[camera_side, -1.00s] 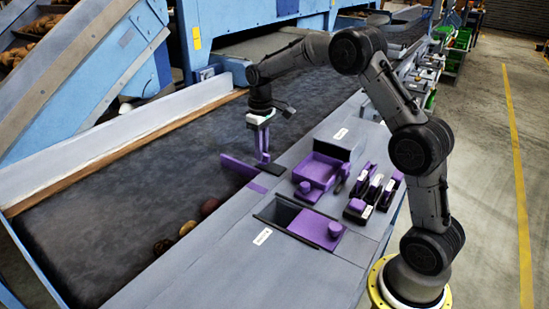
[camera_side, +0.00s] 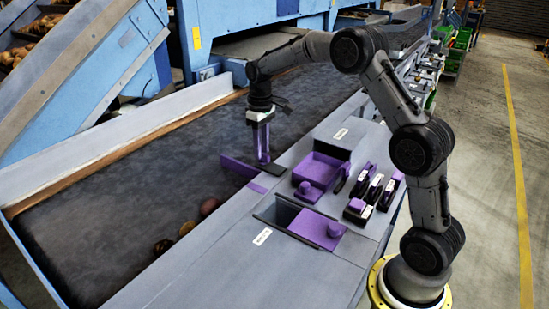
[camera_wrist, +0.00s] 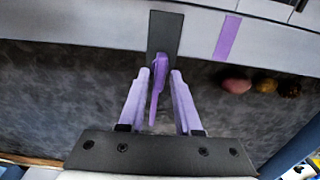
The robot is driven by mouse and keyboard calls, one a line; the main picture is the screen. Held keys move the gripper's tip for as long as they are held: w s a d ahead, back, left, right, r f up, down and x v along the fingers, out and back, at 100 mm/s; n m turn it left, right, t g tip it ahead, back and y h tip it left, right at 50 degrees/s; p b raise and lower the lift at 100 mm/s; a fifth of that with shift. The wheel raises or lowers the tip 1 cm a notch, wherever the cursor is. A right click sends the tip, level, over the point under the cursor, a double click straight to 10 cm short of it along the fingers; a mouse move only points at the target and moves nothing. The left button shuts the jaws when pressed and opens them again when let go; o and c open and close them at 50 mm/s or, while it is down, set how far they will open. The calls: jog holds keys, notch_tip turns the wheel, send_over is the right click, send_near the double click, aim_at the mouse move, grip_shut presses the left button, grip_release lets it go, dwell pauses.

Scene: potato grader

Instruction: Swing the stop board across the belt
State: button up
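The purple stop board (camera_side: 237,166) stands upright on edge at the near side of the dark belt (camera_side: 110,210) in the side view, jutting out from the near rail over part of the belt. My gripper (camera_side: 264,158) points down close by the board's rail end. In the wrist view my gripper (camera_wrist: 158,88) has its two purple fingers apart. A thin purple piece (camera_wrist: 157,85), which looks like the board seen edge-on, lies between them with a gap on each side. A dark plate (camera_wrist: 165,35) lies at its rail end.
A flat purple strip (camera_side: 257,188) marks the rail. Several potatoes (camera_side: 187,228) lie on the belt near the rail, lower left. A purple tray (camera_side: 319,170), small purple-handled items and a recess with a purple lid (camera_side: 317,229) occupy the rail top. The belt's middle is clear.

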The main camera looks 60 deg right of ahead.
jog(key=shift+r, duration=2.05)
jog(key=s+a+r+n+t, duration=0.1)
jog(key=s+a+r+t, duration=0.1)
jog(key=s+a+r, duration=0.45)
jog(key=s+a+r+t, duration=0.2)
jog(key=s+a+r, duration=0.1)
jog(key=s+r, duration=0.5)
jog(key=s+a+f, duration=0.1)
jog(key=s+f, duration=0.3)
jog(key=s, duration=0.4)
jog(key=s+a+f+m+t, duration=0.1)
jog(key=s+f, duration=0.3)
jog(key=s, duration=0.4)
jog(key=shift+s+a+t, duration=0.25)
jog(key=shift+a+t, duration=0.05)
jog(key=shift+a, duration=0.45)
